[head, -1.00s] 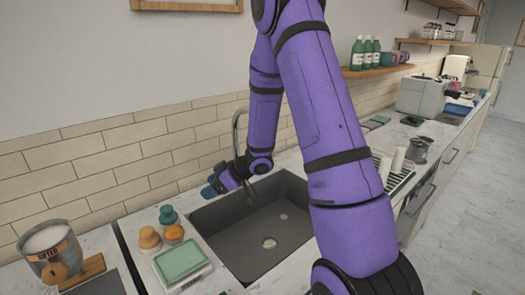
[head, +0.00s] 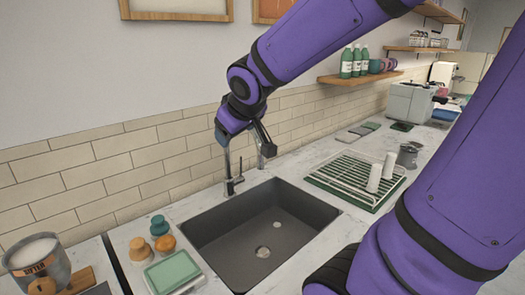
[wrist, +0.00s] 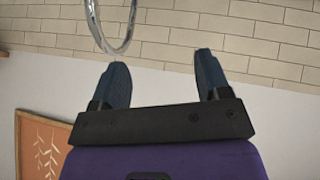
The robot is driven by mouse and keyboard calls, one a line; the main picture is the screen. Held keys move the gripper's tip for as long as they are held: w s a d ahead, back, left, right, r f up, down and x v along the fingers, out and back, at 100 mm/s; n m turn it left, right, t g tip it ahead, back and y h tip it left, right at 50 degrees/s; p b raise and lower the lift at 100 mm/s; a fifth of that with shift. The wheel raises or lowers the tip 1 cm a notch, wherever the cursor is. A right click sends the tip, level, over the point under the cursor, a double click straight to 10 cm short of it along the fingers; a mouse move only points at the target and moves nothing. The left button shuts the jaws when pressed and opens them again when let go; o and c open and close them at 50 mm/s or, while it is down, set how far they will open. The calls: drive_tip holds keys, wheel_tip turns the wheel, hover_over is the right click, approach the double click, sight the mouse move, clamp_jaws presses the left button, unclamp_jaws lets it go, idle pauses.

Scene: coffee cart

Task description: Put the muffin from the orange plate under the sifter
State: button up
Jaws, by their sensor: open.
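The sifter (head: 36,262) is a grey canister with a white top and an orange label, at the lower left edge of the head view. A small round orange-brown thing (head: 42,287) is in front of it; I cannot tell whether it is a muffin or part of the sifter. I cannot make out a muffin on an orange plate in either view. My gripper (wrist: 160,66) is open, with nothing between its two blue fingers in the wrist view. In the head view it is raised beside the faucet, above the sink's back edge.
The sink (head: 262,236) with its tall faucet (head: 232,175) lies right of a green-topped scale (head: 173,271) and several small tan, orange and teal items (head: 160,226). A drying rack (head: 345,180) with white cups is on the right. A bottle shelf (head: 372,76) hangs above.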

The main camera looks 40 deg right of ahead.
drive_tip(key=s+a+r+g+y, duration=0.1)
drive_tip(key=s+a, duration=0.2)
drive_tip(key=s, duration=0.4)
drive_tip(key=s+a+r+m+g+y, duration=0.1)
drive_tip(key=s+a, duration=0.2)
drive_tip(key=s, duration=0.5)
drive_tip(key=shift+g, duration=0.3)
drive_tip(key=shift+s+a+y, duration=0.2)
drive_tip(key=shift+s+y, duration=0.1)
drive_tip(key=shift+s, duration=0.25)
drive_tip(key=shift+c, duration=0.4)
drive_tip(key=w+d+f+t+h, duration=0.1)
drive_tip(key=w+d+f, duration=0.1)
drive_tip(key=w, duration=0.5)
drive_tip(key=w+d+f+h, duration=0.1)
drive_tip(key=w+d+f, duration=0.1)
drive_tip(key=w, duration=0.5)
drive_tip(key=n+g+y, duration=0.1)
drive_tip(key=n+y, duration=0.4)
drive_tip(key=y, duration=0.3)
hover_over(170, 240)
drive_tip(key=s+d, duration=0.3)
drive_tip(key=d, duration=0.1)
wheel_tip(170, 240, down, 26)
drive_tip(key=shift+s+x, duration=0.2)
drive_tip(key=shift+x, duration=4.65)
drive_tip(key=shift+f, duration=0.1)
